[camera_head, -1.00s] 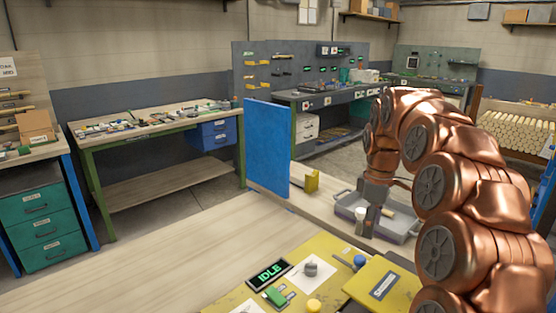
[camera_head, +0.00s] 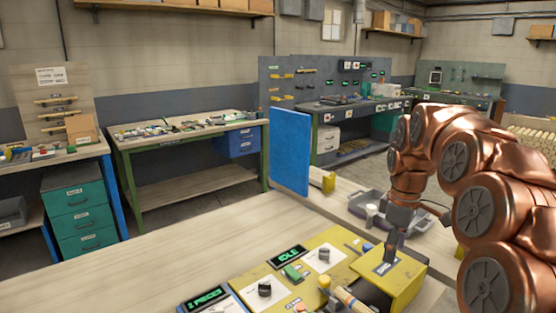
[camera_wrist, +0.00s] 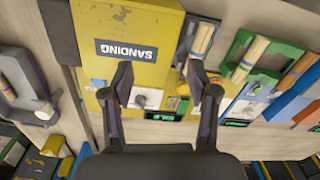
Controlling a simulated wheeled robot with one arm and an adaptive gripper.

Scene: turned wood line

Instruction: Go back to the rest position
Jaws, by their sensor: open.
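My gripper (camera_head: 388,252) hangs pointing down beside the yellow sanding box (camera_head: 408,284) in the head view. In the wrist view my gripper (camera_wrist: 160,80) has its two dark fingers spread apart with nothing between them. The yellow box (camera_wrist: 110,20) with its SANDING label (camera_wrist: 127,49) lies beyond and below the fingertips there. The gap between the fingertips and the box is hard to judge.
A yellow control panel (camera_head: 325,238) carries knobs and an IDLE display (camera_head: 288,255). Wooden sticks (camera_wrist: 250,58) lie in a green holder. A grey tray (camera_head: 358,207) and an upright blue panel (camera_head: 290,150) stand behind. The pale bench (camera_head: 170,258) is clear at left.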

